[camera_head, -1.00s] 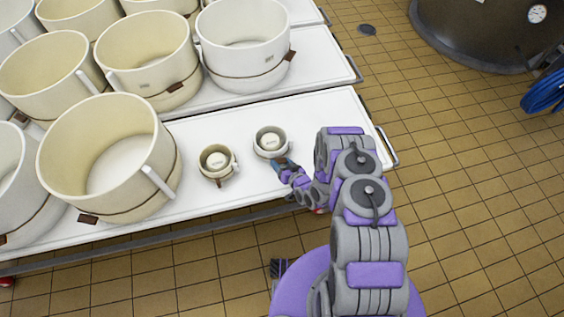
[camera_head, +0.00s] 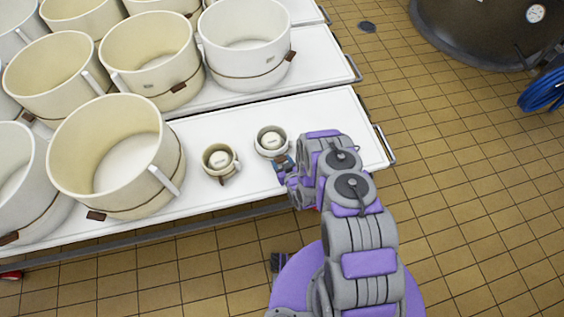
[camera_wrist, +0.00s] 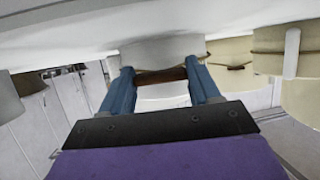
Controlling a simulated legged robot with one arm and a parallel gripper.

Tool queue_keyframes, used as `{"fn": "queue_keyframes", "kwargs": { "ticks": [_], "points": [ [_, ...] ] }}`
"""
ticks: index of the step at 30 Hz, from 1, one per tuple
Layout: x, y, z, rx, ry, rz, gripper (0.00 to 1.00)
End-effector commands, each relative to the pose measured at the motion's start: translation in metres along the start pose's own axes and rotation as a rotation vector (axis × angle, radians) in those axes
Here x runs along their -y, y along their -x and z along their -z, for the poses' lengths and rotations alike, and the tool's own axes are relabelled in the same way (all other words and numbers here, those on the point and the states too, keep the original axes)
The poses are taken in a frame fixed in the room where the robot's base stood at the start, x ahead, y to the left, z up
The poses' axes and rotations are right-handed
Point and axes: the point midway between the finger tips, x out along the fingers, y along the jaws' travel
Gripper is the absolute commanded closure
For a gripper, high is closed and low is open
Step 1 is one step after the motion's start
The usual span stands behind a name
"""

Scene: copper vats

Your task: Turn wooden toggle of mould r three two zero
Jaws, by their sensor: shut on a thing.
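A small white mould (camera_head: 271,141) stands on the white table in the head view, with a pale disc inside. My gripper (camera_head: 282,163) is at its near right side. In the wrist view my gripper (camera_wrist: 163,84) has its two blue fingers on either side of a dark brown wooden toggle (camera_wrist: 160,75), which sits on the lower edge of the pale mould (camera_wrist: 160,50). The gripper is shut on this toggle. The fingers partly hide the toggle's ends. No mould number is readable.
A small cream mould (camera_head: 219,160) with its own brown toggle stands to the left. Large cream moulds (camera_head: 110,155) fill the left and back. The white table (camera_head: 345,125) is bare at right. A dark vat (camera_head: 480,30) and blue hose (camera_head: 543,92) are at far right.

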Motion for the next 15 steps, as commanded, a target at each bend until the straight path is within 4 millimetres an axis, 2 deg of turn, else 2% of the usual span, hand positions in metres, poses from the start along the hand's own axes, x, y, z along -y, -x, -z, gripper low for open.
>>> {"fn": "queue_keyframes", "kwargs": {
  "ticks": [5,6,9,15],
  "points": [
    [0.0003,0.0001,-0.0007,0.002,0.000,0.001,0.69],
    [0.0003,0.0001,-0.0006,0.001,0.000,0.001,0.37],
    [0.0003,0.0002,-0.0004,0.001,0.000,0.001,0.28],
    [0.0003,0.0005,0.0000,0.000,0.000,0.001,0.28]
  ]
}}
